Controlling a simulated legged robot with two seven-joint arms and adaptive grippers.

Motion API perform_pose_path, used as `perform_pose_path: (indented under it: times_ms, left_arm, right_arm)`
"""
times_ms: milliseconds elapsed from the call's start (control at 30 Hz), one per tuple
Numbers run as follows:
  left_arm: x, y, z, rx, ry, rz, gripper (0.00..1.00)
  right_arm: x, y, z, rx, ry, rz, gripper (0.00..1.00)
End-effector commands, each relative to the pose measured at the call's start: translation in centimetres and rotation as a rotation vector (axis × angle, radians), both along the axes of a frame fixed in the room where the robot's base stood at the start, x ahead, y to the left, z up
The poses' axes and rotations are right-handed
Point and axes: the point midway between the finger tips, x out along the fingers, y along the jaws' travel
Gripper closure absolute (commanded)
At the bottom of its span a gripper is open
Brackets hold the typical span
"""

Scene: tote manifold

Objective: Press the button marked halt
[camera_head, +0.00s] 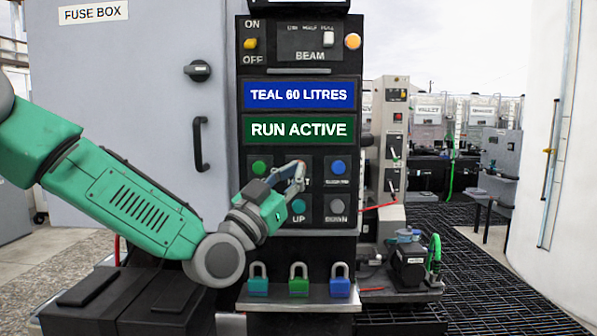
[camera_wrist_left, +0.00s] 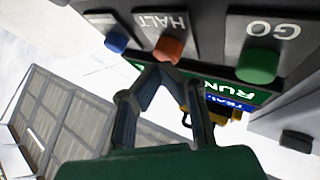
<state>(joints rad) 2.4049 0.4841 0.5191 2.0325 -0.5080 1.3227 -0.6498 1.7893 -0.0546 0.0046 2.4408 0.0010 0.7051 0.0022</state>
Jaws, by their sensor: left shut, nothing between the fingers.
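The black control panel (camera_head: 299,71) stands in the middle of the head view. In the left wrist view, the halt button (camera_wrist_left: 168,49) is orange-red, under a HALT label that appears upside down. In the head view my gripper covers the halt button and part of its label. My left gripper (camera_head: 298,171) is shut and empty, with its fingertips in front of the halt button. In the left wrist view the gripper (camera_wrist_left: 156,72) has its tips at the button's lower edge. I cannot tell whether they touch it.
A green GO button (camera_head: 259,168) and a blue button (camera_head: 338,168) flank halt. A teal UP button (camera_head: 298,206) and a grey DOWN button (camera_head: 337,207) are below. Several padlocks (camera_head: 298,283) stand on a ledge underneath. A grey fuse box (camera_head: 130,75) is left of the panel.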

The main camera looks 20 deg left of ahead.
Motion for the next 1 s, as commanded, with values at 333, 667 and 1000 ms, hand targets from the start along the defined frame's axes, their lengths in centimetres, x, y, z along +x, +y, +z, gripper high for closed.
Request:
perform_pose_path:
  times_ms: [333,667,1000]
  left_arm:
    - [0.01,-0.15,0.09,0.001,-0.001,-0.001,1.00]
    - [0.39,0.10,0.05,0.001,-0.001,0.000,1.00]
    - [0.78,0.22,0.03,0.001,-0.001,0.000,1.00]
  right_arm:
    - [0.00,0.00,0.00,0.000,0.000,0.000,0.60]
    - [-0.01,0.00,-0.09,0.000,0.000,0.000,0.60]
    - [0.00,0.00,-0.19,0.000,0.000,0.000,0.60]
